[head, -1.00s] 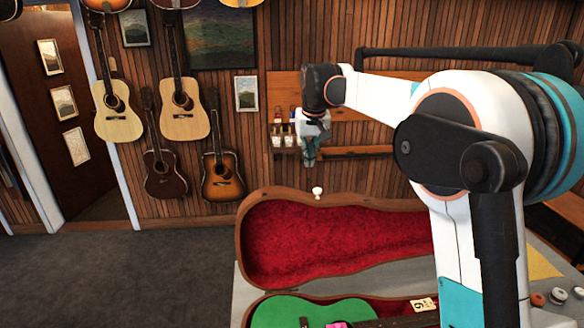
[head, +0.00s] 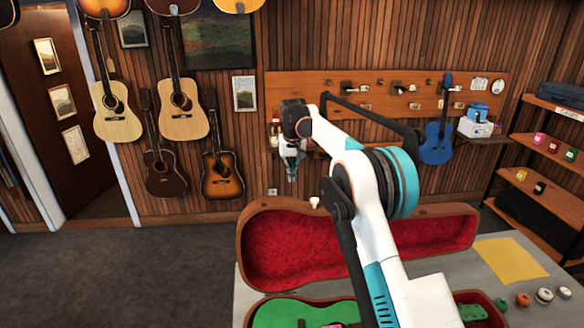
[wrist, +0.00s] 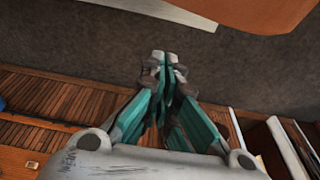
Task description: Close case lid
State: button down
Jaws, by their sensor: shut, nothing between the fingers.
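The case lid (head: 290,250) stands open, upright at the back of the case, its red plush lining facing me. A green ukulele (head: 295,312) lies in the case body at the bottom of the head view, partly hidden by my arm. A small white knob (head: 314,203) shows at the lid's top edge. My gripper (head: 292,176) is above and behind the lid's top edge, pointing down, shut and empty. In the wrist view its fingertips (wrist: 166,58) meet over the dark floor. A brown curved part of the case (wrist: 255,12) shows at the top of the wrist view.
The case lies on a grey table (head: 440,262) with a yellow sheet (head: 509,260) and several small round items at right. Guitars hang on the wood wall behind. A blue ukulele (head: 437,140) hangs at right, near a shelf unit (head: 545,150). Open floor lies left.

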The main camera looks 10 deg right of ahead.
jog(key=s+f, duration=0.1)
jog(key=s+f+p, duration=0.1)
jog(key=f, duration=0.2)
jog(key=shift+s+f+p, duration=0.4)
dwell(0.4)
